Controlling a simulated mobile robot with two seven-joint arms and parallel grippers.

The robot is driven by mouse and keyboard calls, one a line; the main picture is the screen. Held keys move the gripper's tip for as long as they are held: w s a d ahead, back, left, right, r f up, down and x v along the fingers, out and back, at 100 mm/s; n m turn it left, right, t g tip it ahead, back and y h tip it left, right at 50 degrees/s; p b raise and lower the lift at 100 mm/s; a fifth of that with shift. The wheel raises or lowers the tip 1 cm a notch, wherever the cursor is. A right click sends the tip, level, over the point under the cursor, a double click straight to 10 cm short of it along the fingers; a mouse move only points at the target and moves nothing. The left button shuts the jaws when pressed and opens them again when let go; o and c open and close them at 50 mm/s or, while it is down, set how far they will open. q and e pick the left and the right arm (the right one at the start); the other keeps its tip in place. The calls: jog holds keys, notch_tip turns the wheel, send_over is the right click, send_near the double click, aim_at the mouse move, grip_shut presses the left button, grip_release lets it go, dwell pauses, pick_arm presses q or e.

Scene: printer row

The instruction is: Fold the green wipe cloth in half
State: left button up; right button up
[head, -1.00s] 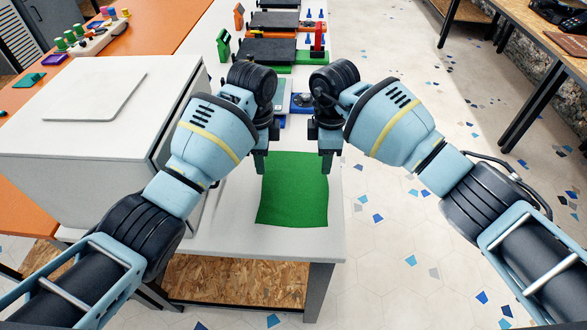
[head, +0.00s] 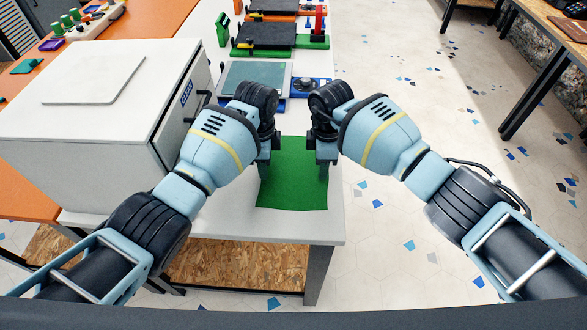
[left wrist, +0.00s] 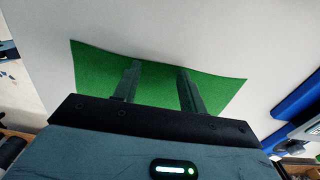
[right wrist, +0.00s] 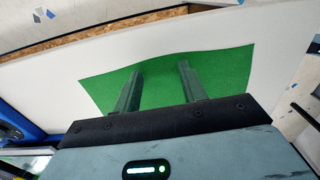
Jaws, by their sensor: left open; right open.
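The green wipe cloth (head: 293,188) lies spread out flat on the white table near its front end. It also shows in the left wrist view (left wrist: 220,90) and the right wrist view (right wrist: 225,75). My left gripper (head: 264,176) is over the cloth's left side, fingers pointing down. In both wrist views the two fingers stand apart in front of the green cloth. Whether the fingertips touch the cloth I cannot tell.
A white cabinet-like box (head: 90,90) stands left of the cloth. Behind the grippers lie a grey-green plate (head: 255,78) and blue parts (head: 318,90). Black plates on green bases (head: 268,38) stand farther back. The white table (head: 240,222) is bare in front of the cloth.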

pick_arm(q)
jog(key=shift+s+f, duration=0.1)
jog(key=shift+f, duration=0.25)
pick_arm(e)
jog(key=shift+s+f, duration=0.1)
jog(key=shift+f, duration=0.25)
pick_arm(q)
jog(key=shift+c, duration=0.8)
pick_arm(e)
jog(key=shift+r, duration=0.1)
jog(key=shift+c, duration=0.8)
pick_arm(q)
grip_shut()
pick_arm(e)
grip_shut()
pick_arm(q)
jog(key=shift+f, duration=0.1)
pick_arm(e)
jog(key=shift+s, duration=0.1)
